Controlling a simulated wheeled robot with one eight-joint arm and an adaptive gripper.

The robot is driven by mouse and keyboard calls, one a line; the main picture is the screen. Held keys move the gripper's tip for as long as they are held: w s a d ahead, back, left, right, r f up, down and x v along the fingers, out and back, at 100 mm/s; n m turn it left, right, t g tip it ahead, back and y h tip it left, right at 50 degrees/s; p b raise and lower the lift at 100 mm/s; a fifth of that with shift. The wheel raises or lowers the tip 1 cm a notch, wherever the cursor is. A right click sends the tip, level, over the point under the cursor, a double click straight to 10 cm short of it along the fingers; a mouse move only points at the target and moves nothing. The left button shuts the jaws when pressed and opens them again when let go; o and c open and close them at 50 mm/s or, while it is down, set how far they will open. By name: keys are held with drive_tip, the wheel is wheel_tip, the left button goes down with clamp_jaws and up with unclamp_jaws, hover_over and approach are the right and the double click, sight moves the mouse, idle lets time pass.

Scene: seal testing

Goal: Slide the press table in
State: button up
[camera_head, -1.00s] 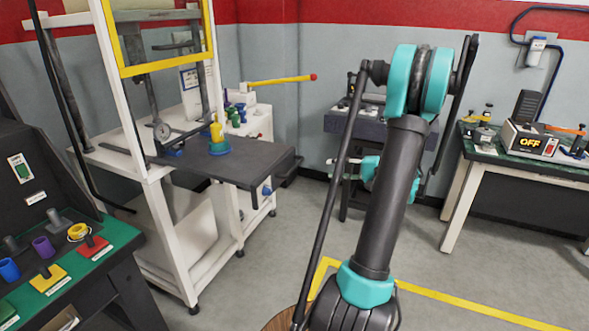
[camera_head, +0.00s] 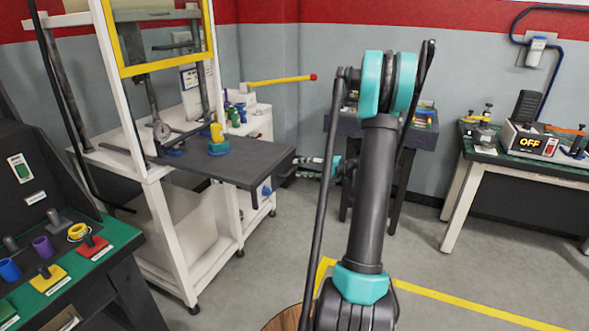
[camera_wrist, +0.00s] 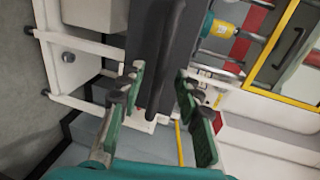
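The press table (camera_head: 254,172) is a dark grey plate jutting out to the right of the white press frame. A yellow piece (camera_head: 216,133) on a teal base stands on it. In the wrist view the table (camera_wrist: 196,38) runs up from the middle, with a dark bar-shaped handle (camera_wrist: 167,55) along its edge. My gripper (camera_wrist: 160,108) is open, its green fingers apart on either side of the handle's line. I cannot tell whether they touch it. In the head view my gripper (camera_head: 308,167) is small, just right of the table's outer edge, and partly hidden by my arm.
The white press frame (camera_head: 176,235) with its yellow guard (camera_head: 163,65) stands at left. A green-topped bench (camera_head: 105,240) with colored parts is at front left. Another bench (camera_head: 548,171) with an OFF box is at right. The floor between is clear.

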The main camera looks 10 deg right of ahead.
sight(294, 168)
drive_tip(key=shift+x, duration=1.65)
clamp_jaws()
